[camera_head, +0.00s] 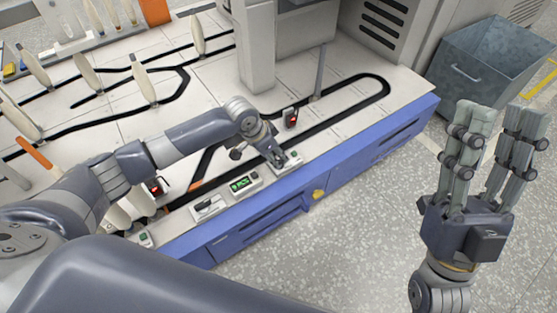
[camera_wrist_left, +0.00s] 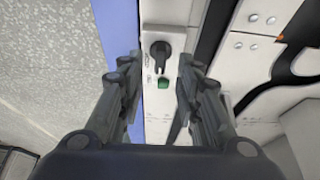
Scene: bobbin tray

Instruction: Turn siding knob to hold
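A black knob (camera_wrist_left: 160,48) with a handle sits on a light control panel (camera_wrist_left: 152,112) in the left wrist view, with a green button (camera_wrist_left: 163,84) close to it. The lettering beside the knob is too small to read. My left gripper (camera_wrist_left: 156,75) is open, its fingers apart on either side of the panel strip, with the knob just beyond the fingertips. In the head view, my left gripper (camera_head: 273,158) is low over a small panel (camera_head: 292,164) at the bench's front edge and hides most of it. My right gripper (camera_head: 503,115) is open and empty at the right.
A green-lit display (camera_head: 242,183) and another panel with a switch (camera_head: 208,207) lie along the same edge. A small post with a red light (camera_head: 290,117) and a grey upright rod (camera_head: 319,72) stand nearby. A metal bin (camera_head: 495,65) is at the back right.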

